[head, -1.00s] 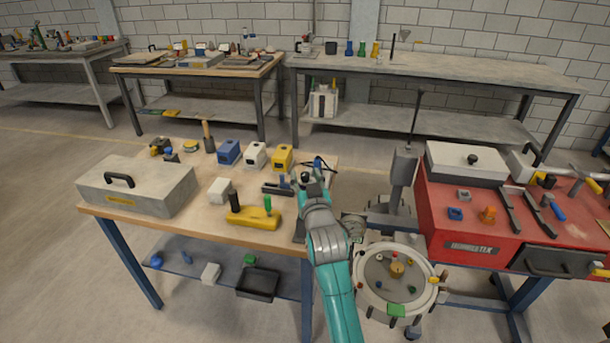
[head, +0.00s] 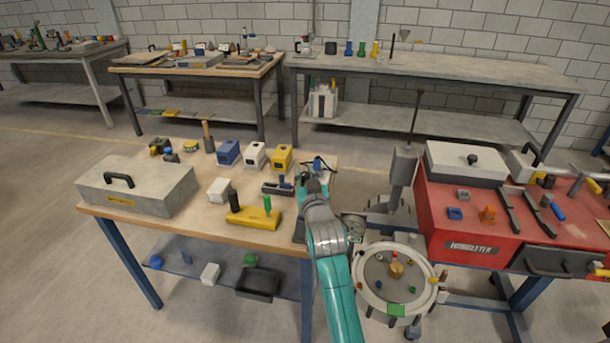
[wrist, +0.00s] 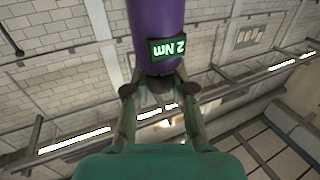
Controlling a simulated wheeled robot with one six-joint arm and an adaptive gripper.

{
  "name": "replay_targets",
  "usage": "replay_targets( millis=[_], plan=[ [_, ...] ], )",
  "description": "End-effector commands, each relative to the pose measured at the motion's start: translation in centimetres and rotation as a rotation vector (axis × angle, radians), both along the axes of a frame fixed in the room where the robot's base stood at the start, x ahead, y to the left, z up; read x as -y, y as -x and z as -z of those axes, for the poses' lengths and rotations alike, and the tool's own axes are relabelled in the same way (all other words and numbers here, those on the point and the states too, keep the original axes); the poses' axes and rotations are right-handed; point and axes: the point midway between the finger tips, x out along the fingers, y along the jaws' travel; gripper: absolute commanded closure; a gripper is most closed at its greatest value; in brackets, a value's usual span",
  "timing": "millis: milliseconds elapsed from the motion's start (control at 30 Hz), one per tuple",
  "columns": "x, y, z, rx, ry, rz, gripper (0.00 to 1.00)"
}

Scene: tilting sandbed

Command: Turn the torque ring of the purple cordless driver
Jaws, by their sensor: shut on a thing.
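The purple cordless driver (wrist: 157,25) fills the top middle of the wrist view. Its small display (wrist: 168,48) shows "2 Nm" upside down in green-white characters. A dark ring-like end (wrist: 158,83) sits just below the purple body. My gripper (wrist: 160,88) has its two fingers closed on this dark end, one at each side. In the head view my gripper (head: 315,180) is at the right end of the wooden workbench (head: 150,150). There my own wrist hides the driver and the fingertips.
A yellow block with a green peg (head: 255,217) and a yellow box (head: 282,157) stand close left of my arm. A grey lidded case (head: 140,188) is farther left. A round tray (head: 360,300) and a red cart (head: 470,205) stand to the right.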

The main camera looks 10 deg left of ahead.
Motion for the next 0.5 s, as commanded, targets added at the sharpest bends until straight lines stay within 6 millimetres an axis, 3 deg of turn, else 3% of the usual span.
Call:
replay_targets(
  millis=[500],
  plan=[
    [0.16,-0.07,0.05,-0.001,-0.001,-0.178,1.00]
  ],
)
